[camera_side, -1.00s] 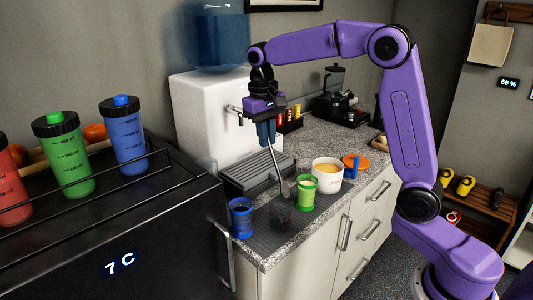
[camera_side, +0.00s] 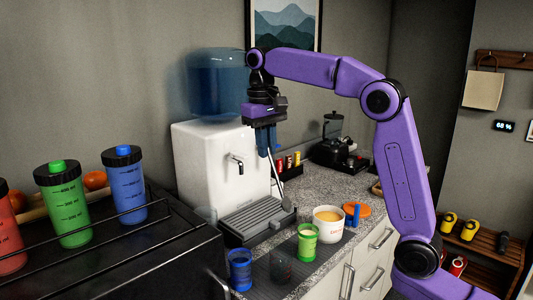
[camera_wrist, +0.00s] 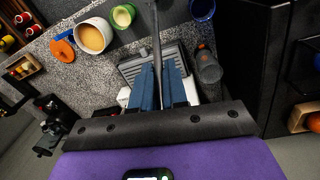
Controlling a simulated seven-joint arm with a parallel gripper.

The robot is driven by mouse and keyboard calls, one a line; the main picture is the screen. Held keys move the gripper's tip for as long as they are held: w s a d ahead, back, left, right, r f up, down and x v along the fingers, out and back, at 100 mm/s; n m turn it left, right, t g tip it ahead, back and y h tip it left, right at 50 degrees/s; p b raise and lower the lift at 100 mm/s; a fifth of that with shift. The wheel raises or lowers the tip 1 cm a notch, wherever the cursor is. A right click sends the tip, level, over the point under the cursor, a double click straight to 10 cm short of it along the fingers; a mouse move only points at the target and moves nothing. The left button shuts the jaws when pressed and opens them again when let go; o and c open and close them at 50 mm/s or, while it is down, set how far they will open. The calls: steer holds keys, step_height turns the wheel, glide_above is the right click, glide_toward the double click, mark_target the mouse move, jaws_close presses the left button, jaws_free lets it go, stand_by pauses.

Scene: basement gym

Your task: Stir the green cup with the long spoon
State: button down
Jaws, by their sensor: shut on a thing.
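The long spoon (camera_side: 275,175) is a thin grey metal rod hanging steeply below my gripper (camera_side: 266,150). My gripper is shut on its upper part; the wrist view shows the spoon (camera_wrist: 156,35) running out between the blue fingers (camera_wrist: 158,88). The green cup (camera_side: 307,243) stands upright on the dark mat, with pale contents. The spoon's lower end is above and left of it in the side view, apart from the cup. The green cup also shows at the top of the wrist view (camera_wrist: 123,16).
An orange disc (camera_side: 357,209) lies by the mug.

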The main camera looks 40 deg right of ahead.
steer(key=shift+r, duration=2.55)
steer(key=shift+s+r, duration=0.1)
steer(key=shift+r, duration=0.6)
steer(key=s+d+f+t, duration=0.3)
steer(key=d+f+t, duration=0.1)
steer(key=d+f, duration=0.8)
step_height(320, 180, down, 13)
steer(key=shift+f, duration=0.15)
steer(key=shift+w, duration=0.1)
